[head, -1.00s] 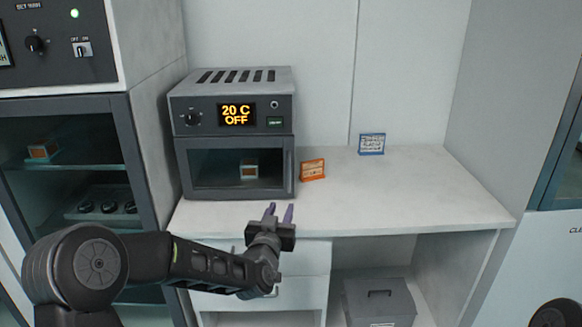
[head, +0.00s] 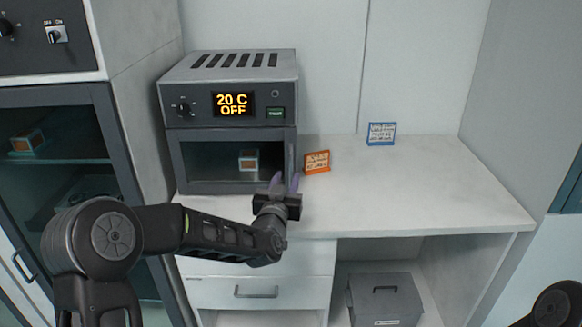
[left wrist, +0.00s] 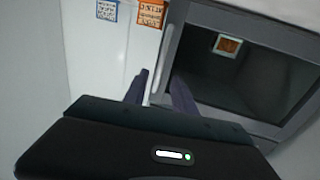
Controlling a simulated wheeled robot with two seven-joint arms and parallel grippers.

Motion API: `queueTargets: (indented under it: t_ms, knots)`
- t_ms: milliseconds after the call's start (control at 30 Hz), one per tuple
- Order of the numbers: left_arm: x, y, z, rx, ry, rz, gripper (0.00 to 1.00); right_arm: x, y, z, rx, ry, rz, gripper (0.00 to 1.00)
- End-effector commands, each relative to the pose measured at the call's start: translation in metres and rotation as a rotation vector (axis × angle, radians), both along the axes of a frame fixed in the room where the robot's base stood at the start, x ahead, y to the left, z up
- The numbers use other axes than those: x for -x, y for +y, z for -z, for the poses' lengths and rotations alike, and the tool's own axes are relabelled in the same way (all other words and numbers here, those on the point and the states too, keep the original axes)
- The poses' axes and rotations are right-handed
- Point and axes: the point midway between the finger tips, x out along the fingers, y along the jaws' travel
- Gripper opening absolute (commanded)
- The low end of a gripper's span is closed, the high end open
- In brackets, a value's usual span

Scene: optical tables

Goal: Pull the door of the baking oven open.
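The baking oven (head: 228,88) stands on the white counter, its display reading 20 C OFF. Its dark-glass door (head: 215,165) looks shut, with an upright handle (head: 290,158) at its right edge. My left gripper (head: 285,182) is in front of the door's lower right corner, fingers pointing at the handle. In the left wrist view the two purple fingers (left wrist: 160,92) are apart, with the pale handle bar (left wrist: 166,58) showing between them. I cannot tell whether they touch it. My right gripper is out of view.
The counter (head: 430,185) is otherwise clear there. A tall cabinet (head: 140,110) stands close on the left. Drawers (head: 255,291) and a grey bin (head: 385,300) are below.

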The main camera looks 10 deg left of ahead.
Motion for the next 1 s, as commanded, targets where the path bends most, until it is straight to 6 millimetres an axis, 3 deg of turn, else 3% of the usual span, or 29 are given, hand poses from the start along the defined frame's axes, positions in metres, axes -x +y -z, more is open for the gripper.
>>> queueTargets:
  t_ms: [400,767,1000]
  knots:
    - [-0.058,0.003,-0.001,0.001,0.001,0.000,0.33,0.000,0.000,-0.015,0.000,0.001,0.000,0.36]
    - [-0.064,0.004,0.000,-0.001,0.001,0.000,0.33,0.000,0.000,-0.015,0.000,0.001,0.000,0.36]
    - [-0.064,0.004,0.000,0.000,0.001,0.000,0.13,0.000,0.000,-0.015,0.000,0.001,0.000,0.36]
